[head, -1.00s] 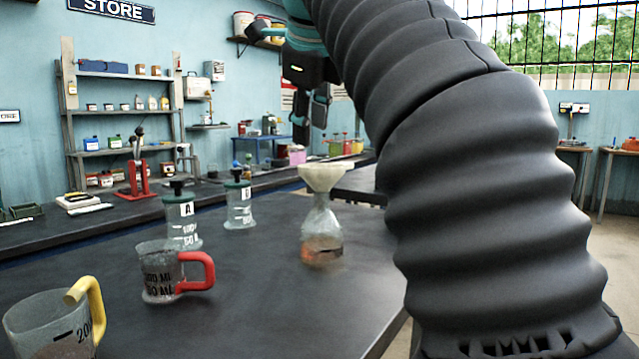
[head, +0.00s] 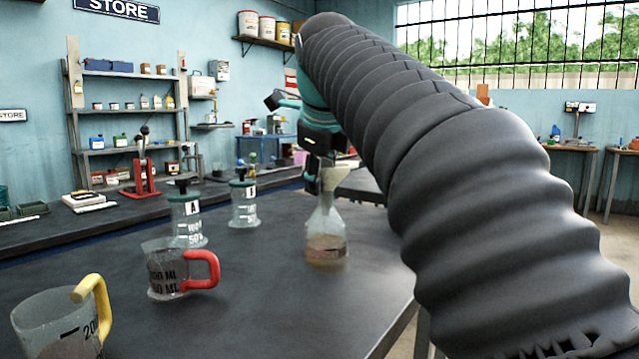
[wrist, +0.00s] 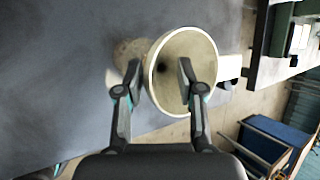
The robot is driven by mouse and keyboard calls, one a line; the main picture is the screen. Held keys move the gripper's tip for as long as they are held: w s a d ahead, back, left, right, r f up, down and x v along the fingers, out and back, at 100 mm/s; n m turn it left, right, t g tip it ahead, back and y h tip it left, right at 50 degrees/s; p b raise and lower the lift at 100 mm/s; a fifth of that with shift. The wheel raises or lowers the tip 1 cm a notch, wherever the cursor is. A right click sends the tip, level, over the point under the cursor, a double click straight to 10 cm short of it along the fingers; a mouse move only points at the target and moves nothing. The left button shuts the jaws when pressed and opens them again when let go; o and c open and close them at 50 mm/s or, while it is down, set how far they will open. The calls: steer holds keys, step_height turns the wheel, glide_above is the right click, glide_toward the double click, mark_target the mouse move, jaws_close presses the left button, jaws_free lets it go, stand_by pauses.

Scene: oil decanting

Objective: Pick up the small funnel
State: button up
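The small cream funnel (head: 337,178) sits in the neck of a clear flask (head: 326,232) holding brownish liquid. In the wrist view the funnel's round mouth (wrist: 172,52) faces the camera, and its dark hole shows near the middle. My gripper (wrist: 160,82) is open, its two fingers apart. The left finger is outside the funnel's left rim, and the right finger overlaps the inside of the mouth. I cannot tell whether either finger touches it. In the head view my gripper (head: 318,182) is at the funnel and hides part of it.
A red-handled jug (head: 170,270) and a yellow-handled jug (head: 55,325) stand at the left of the dark table (head: 250,320). Two green-lidded jars, one marked A (head: 186,220) and another (head: 244,205), stand behind. The table's right edge is close to the flask.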

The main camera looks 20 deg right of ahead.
jaws_close()
stand_by(0.4)
steer(key=shift+w+r, duration=0.15)
steer(key=shift+r, duration=4.75)
